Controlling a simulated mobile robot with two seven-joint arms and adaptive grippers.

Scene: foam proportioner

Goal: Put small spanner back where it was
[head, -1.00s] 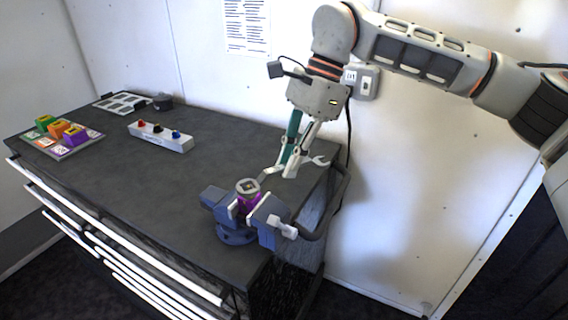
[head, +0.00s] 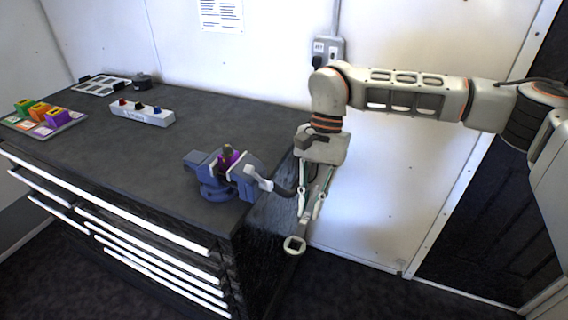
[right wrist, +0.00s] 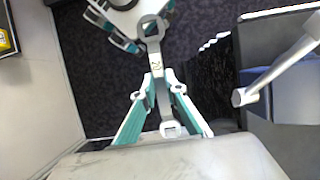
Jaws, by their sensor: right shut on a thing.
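The spanner (head: 303,234) is a light metal bar held by my right gripper (head: 308,214), beyond the bench's right end and over the dark floor. In the head view its ring end hangs lowest. In the right wrist view the spanner (right wrist: 155,62) runs between the teal-backed fingers of my right gripper (right wrist: 157,91), with a dark number on its shaft and the ring end away from the camera. The gripper is shut on it. My left gripper is outside the head view; a white and teal part at the top of the wrist view seems to be it, its jaws unclear.
A blue vise (head: 215,181) on the bench corner grips a purple part (head: 230,158); its handle sticks out near my right gripper. A button box (head: 140,113), a tray of coloured blocks (head: 45,125) and a pale rack (head: 100,86) stand farther left. Much of the bench (head: 140,160) is clear.

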